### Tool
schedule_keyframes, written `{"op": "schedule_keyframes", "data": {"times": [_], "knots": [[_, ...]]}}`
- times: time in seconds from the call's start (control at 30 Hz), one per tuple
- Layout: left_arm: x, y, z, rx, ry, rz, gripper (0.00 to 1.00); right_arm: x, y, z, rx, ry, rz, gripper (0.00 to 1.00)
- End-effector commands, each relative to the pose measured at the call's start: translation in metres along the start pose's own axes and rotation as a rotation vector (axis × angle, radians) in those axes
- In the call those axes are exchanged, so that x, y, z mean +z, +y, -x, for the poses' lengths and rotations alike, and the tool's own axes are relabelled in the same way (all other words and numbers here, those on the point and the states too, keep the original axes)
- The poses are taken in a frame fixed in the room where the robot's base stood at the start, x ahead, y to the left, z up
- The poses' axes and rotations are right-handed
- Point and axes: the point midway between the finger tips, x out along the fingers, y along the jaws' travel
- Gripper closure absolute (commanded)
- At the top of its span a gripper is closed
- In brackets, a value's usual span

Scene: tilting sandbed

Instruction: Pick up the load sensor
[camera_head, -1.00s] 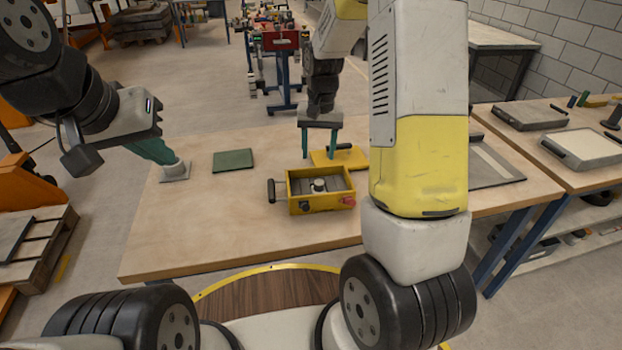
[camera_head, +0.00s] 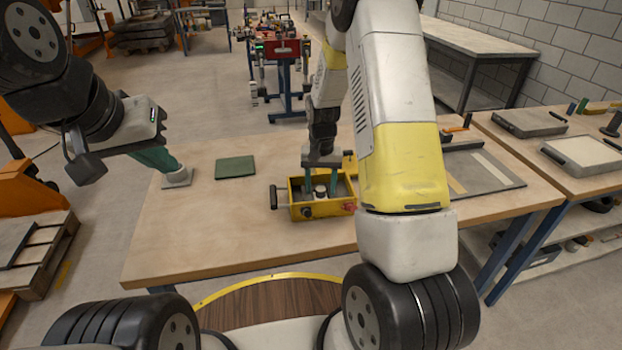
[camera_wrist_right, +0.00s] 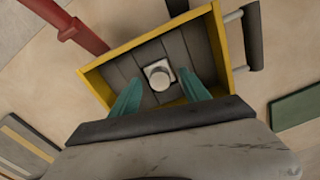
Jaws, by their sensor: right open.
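A small pale cylinder on a square base, which looks like the load sensor (camera_wrist_right: 161,77), stands on the slatted floor of a yellow-walled box (camera_head: 307,210). My right gripper (camera_head: 321,188) is open, pointing down into the box. In the right wrist view its teal fingers (camera_wrist_right: 160,92) are spread on either side of the sensor's near part, with a gap visible; contact is not visible. My left gripper (camera_head: 166,166) is at the table's left, its teal fingers by a pale block (camera_head: 178,177) on a grey plate; whether it grips it cannot be told.
A green mat (camera_head: 235,167) lies to the left, a grey board (camera_head: 478,172) to the right. The wooden table's (camera_head: 200,240) front left is clear.

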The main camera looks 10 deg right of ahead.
Motion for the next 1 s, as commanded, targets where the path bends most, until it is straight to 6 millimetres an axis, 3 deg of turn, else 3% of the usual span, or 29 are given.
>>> {"op": "schedule_keyframes", "data": {"times": [0.07, 0.3, 0.37, 0.73, 1.0], "knots": [[0.000, 0.000, 0.000, 0.000, 0.000, 0.000, 1.00, 0.000, 0.000, 0.000, 0.000, 0.000, 0.000, 0.46], [0.000, 0.000, 0.000, 0.000, 0.000, 0.000, 1.00, 0.000, 0.000, 0.001, 0.000, 0.000, 0.000, 0.91], [0.000, 0.000, 0.000, 0.000, 0.000, 0.000, 1.00, 0.000, 0.000, 0.001, 0.000, 0.000, 0.000, 1.00], [0.000, 0.000, 0.000, 0.000, 0.000, 0.000, 1.00, 0.000, 0.000, 0.006, 0.000, 0.001, 0.000, 1.00], [0.000, 0.000, 0.000, 0.000, 0.000, 0.000, 1.00, -0.001, -0.001, 0.056, -0.002, 0.005, 0.001, 1.00]]}}
